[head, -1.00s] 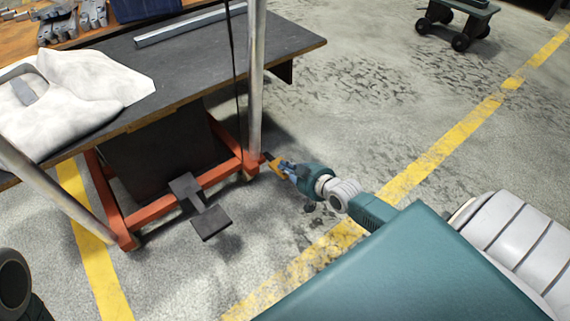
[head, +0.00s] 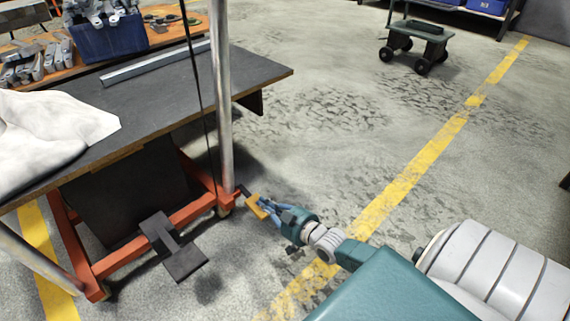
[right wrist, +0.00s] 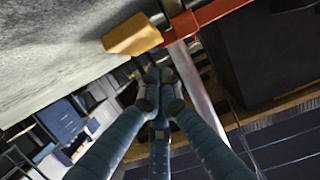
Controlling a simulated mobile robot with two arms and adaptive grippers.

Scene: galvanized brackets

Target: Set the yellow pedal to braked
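The yellow pedal (head: 257,207) sticks out at the caster by the right foot of the orange frame. It also shows in the right wrist view (right wrist: 132,38), as a yellow block at the end of a dark stem. My right gripper (head: 268,207) is right beside the pedal, low over the floor. In the right wrist view its blue fingers (right wrist: 159,88) are drawn together at the tips with nothing seen between them. The pedal lies just past the tips; I cannot tell whether they touch it. My left gripper is out of view.
The orange frame (head: 150,232) carries a dark table (head: 190,92) with a white cloth (head: 50,135). A metal post (head: 223,110) rises beside the pedal. A black foot plate (head: 185,262) stands left of it. Open floor lies right, with a small wheeled cart (head: 418,40) far off.

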